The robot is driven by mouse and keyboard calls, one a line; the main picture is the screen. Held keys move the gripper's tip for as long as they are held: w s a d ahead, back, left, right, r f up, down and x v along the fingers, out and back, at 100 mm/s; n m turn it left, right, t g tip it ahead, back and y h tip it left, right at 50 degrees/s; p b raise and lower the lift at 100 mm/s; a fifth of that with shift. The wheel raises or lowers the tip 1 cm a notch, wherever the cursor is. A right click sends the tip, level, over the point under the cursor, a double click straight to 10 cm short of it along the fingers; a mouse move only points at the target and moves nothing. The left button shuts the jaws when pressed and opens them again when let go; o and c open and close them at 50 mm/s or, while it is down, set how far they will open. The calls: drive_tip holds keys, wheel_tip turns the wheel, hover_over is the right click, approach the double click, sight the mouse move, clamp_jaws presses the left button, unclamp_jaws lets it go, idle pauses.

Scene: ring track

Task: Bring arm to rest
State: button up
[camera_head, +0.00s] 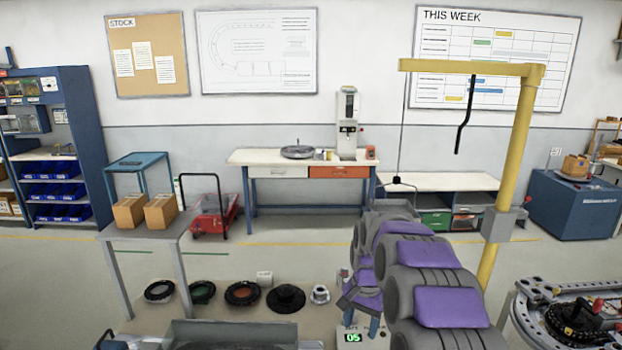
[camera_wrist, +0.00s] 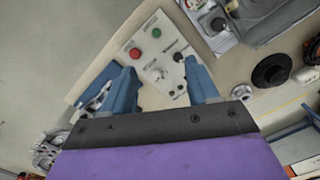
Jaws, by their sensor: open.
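My arm with purple panels reaches forward on the right side of the head view. My gripper (camera_head: 360,321) is at its end, low in the picture, with blue fingers pointing down. In the wrist view my gripper (camera_wrist: 160,80) is open, its two fingers apart with nothing held between them. A pale control box (camera_wrist: 150,42) with a red button, a green button and a dial lies beyond the fingertips. I cannot tell whether the fingers touch it. A box with a green "05" display (camera_head: 350,338) shows just below the gripper in the head view.
Several rings and round parts (camera_head: 242,293) lie on the low surface left of the gripper. A yellow hoist post (camera_head: 509,170) stands close right of the arm. A ring track (camera_head: 575,315) is at the lower right. A grey table (camera_head: 150,233) with cartons stands at left.

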drive_tip(key=s+r+n+b, duration=0.1)
drive_tip(key=s+r, duration=0.1)
drive_tip(key=s, duration=0.5)
drive_tip(key=s+r+n+b, duration=0.1)
drive_tip(key=s+r, duration=0.2)
drive_tip(key=s, duration=0.3)
drive_tip(key=s+f+n+b, duration=0.1)
drive_tip(key=s+f+n, duration=0.1)
drive_tip(key=s, duration=1.3)
drive_tip(key=s+d+f+n+g+b, duration=0.1)
drive_tip(key=s+n, duration=0.1)
drive_tip(key=s, duration=1.2)
drive_tip(key=shift+s+d+f, duration=0.3)
drive_tip(key=shift+s+f, duration=0.05)
drive_tip(key=shift+s, duration=0.05)
